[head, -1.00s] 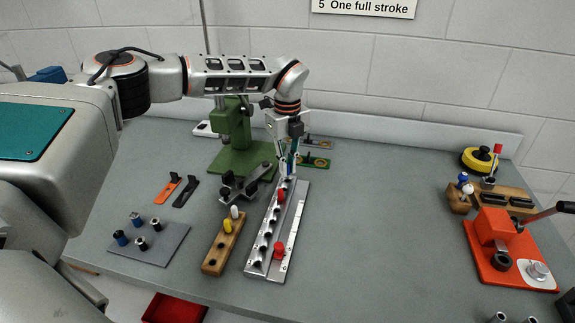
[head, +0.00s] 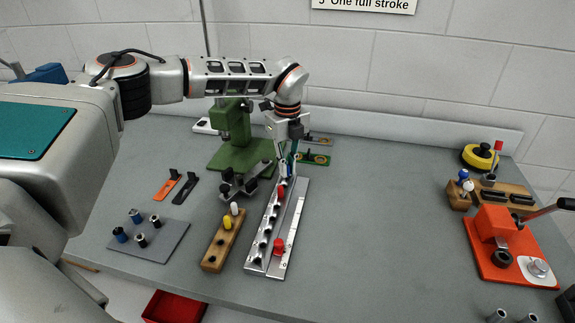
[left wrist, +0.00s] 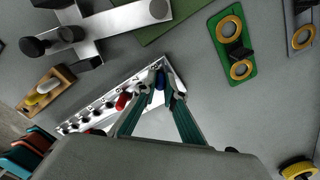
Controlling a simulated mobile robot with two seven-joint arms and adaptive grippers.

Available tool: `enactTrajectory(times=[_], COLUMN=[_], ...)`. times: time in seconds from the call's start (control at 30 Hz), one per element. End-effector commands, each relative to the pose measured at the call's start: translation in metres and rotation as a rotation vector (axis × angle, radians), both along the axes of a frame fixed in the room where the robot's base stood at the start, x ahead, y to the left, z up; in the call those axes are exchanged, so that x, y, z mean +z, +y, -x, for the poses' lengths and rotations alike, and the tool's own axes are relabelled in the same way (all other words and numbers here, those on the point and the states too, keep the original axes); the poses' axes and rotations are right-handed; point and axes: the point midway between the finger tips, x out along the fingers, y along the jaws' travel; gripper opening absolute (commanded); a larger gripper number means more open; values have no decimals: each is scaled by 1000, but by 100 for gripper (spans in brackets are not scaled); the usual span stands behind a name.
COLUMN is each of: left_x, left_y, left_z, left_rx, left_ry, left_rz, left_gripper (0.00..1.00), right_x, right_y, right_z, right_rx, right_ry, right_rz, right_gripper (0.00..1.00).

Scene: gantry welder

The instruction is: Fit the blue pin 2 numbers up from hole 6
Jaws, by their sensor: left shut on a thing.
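A silver rail (head: 294,225) with a row of holes runs away from me on the table. My left gripper (head: 287,170) points down at the rail's far end, shut on the blue pin (left wrist: 159,79). The pin is at the far-end hole, past a red pin (head: 281,191), also in the left wrist view (left wrist: 122,101). I cannot tell how deep the blue pin sits. Another red pin (head: 279,245) stands near the rail's near end. My right gripper is not in view.
A wooden block (head: 216,255) with yellow and white pins stands left of the rail. A dark clamp (head: 240,186) and a green press (head: 238,152) are close to the rail's far left. A green plate (left wrist: 234,46) lies beyond. Right of the rail is clear table.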

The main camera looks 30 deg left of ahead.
Motion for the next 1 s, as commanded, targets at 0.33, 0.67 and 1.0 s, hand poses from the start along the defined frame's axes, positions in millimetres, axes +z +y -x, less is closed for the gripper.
enactTrajectory(times=[0.33, 0.67, 1.0], left_x=[-8, -7, 18], left_y=[0, 0, 0], left_z=[0, 0, -1], left_rx=[0, 0, 1], left_ry=[1, 0, -3], left_rz=[1, 0, 1], left_gripper=[0, 30, 30], right_x=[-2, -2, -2], right_y=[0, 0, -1], right_z=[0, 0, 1], right_rx=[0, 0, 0], right_ry=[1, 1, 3], right_rz=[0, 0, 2], right_gripper=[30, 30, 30])
